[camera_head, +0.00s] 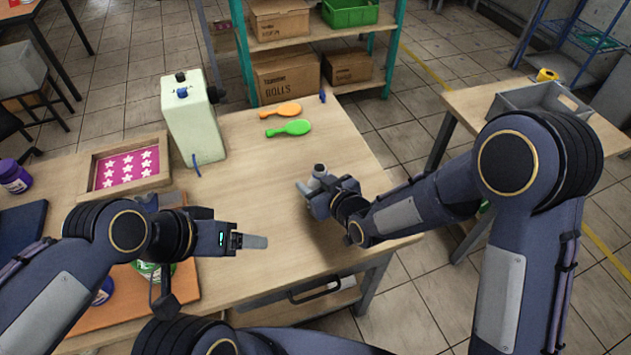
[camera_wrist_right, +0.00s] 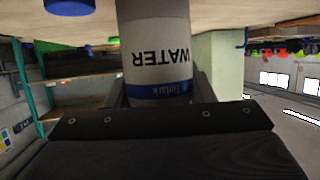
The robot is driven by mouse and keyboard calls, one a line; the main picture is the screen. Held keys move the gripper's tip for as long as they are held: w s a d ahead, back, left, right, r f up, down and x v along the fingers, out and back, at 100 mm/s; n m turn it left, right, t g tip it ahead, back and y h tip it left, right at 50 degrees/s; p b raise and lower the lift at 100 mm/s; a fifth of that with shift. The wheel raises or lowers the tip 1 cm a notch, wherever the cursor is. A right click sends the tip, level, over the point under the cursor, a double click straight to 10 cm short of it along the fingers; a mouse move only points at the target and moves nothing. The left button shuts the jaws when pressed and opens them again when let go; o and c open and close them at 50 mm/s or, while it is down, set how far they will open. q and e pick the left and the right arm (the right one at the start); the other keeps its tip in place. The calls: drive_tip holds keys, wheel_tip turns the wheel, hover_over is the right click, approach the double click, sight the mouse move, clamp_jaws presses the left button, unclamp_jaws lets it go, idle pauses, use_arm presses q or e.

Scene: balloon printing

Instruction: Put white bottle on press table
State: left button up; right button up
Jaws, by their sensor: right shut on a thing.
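The white bottle (camera_head: 320,171) has a grey cap and is near the right side of the wooden table (camera_head: 255,165) in the head view. In the right wrist view the bottle (camera_wrist_right: 155,45) shows a "WATER" label and a blue band, upside down in the picture. My right gripper (camera_head: 312,190) is shut on the bottle and hides its lower part in the head view. I cannot tell if the bottle touches the tabletop. My left gripper (camera_head: 252,241) is over the table's front, apart from the bottle; its finger gap does not show.
A pale green machine (camera_head: 193,118) stands at the back left of the table. A framed pink star print (camera_head: 126,168) is left of it. A side table (camera_head: 470,105) with a grey tray (camera_head: 540,98) is at the right.

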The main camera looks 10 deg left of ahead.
drive_tip(key=shift+f, duration=0.15)
drive_tip(key=o, duration=1.1)
drive_tip(key=shift+r, duration=0.3)
drive_tip(key=b+v, duration=0.1)
drive_tip(key=v, duration=1.1)
